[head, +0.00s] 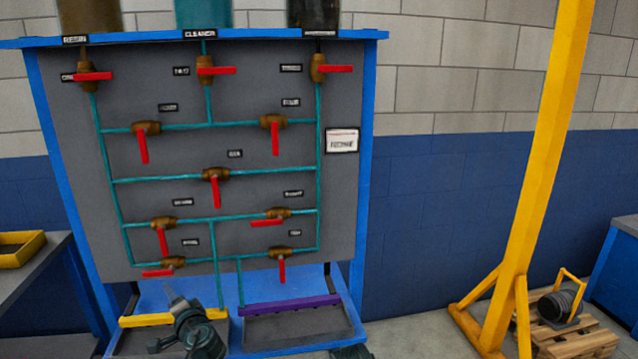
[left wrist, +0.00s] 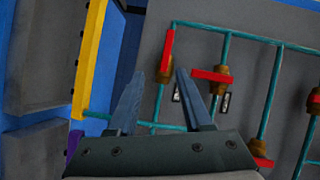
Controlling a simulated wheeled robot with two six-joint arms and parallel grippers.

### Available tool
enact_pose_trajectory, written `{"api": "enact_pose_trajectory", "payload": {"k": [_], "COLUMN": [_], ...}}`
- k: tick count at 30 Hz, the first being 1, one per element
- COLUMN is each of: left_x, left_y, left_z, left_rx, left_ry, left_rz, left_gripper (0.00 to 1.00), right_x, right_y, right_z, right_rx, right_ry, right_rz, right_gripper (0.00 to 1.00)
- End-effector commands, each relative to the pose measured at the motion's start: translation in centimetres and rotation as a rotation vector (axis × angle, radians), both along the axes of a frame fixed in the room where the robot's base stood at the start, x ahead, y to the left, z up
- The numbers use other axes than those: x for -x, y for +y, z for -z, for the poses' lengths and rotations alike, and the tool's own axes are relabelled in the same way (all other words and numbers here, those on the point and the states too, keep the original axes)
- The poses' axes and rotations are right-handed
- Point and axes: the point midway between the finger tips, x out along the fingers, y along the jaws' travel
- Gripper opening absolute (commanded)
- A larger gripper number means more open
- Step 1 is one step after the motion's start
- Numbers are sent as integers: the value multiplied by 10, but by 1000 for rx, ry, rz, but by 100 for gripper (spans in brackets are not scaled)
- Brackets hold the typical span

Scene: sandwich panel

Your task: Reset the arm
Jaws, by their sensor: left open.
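My left gripper (head: 176,296) is in front of the lower left of a grey valve panel (head: 250,95) in a blue frame, near the yellow-edged tray. Its two fingers also show in the left wrist view (left wrist: 160,74), apart with nothing between them. The panel has teal pipes and several brass valves with red handles. The top-row handles, such as the cleaner valve (head: 217,70), lie level. The middle valve (head: 215,187) has its handle down. At the bottom, the left handle (head: 158,273) lies level and the right one (head: 282,270) hangs down. A dark part at the bottom edge may be my right gripper.
Below the panel are a yellow-edged tray (head: 146,320) and a purple-edged tray (head: 290,305). A yellow post (head: 540,150) stands at the right, with a wooden pallet (head: 578,343) beside it. A grey bench with a yellow bin (head: 22,250) stands at the left.

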Motion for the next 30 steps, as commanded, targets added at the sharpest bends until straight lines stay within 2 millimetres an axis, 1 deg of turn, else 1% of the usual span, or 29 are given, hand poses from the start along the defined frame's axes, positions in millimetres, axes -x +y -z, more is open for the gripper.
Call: {"api": "enact_pose_trajectory", "payload": {"k": [1, 2, 3, 5, 6, 8, 9, 11, 12, 15, 18, 21, 25, 30], "left_x": [3, 6, 12, 24, 34, 52, 66, 87, 101, 134, 161, 178, 188, 188], "left_y": [-22, -34, -51, -82, -105, -143, -168, -203, -224, -268, -299, -317, -326, -326], "left_z": [-19, -17, -13, -5, 0, 6, 10, 14, 15, 13, 9, 5, 4, 6], "left_rx": [104, 173, 263, 396, 481, 601, 673, 760, 807, 894, 946, 975, 989, 990], "left_ry": [14, 30, 60, 122, 177, 273, 344, 450, 518, 671, 791, 868, 910, 913], "left_rz": [-30, -54, -86, -129, -156, -189, -209, -232, -244, -263, -272, -276, -279, -280], "left_gripper": [50, 50, 50, 50, 50, 50, 50, 50, 50, 50, 50, 50, 50, 50], "right_x": [0, 0, 0, 0, 0, 0, 0, 0, 0, 0, 0, 0, 0, 0], "right_y": [0, 0, 0, 0, 0, 0, 0, 0, 0, 0, 0, 0, 0, 0], "right_z": [-37, -48, -61, -81, -94, -114, -125, -139, -147, -163, -174, -179, -181, -180], "right_rx": [0, 0, 0, 0, 0, 0, 0, 0, 0, 0, 0, 0, 0, 0], "right_ry": [0, 0, 0, 0, 0, 0, 0, 0, 0, 0, 0, 0, 0, 0], "right_rz": [0, 0, 0, 0, 0, 0, 1, 1, 1, 1, 1, 1, 1, 1], "right_gripper": [50, 50, 50, 50, 50, 50, 50, 50, 50, 50, 50, 50, 50, 50]}}
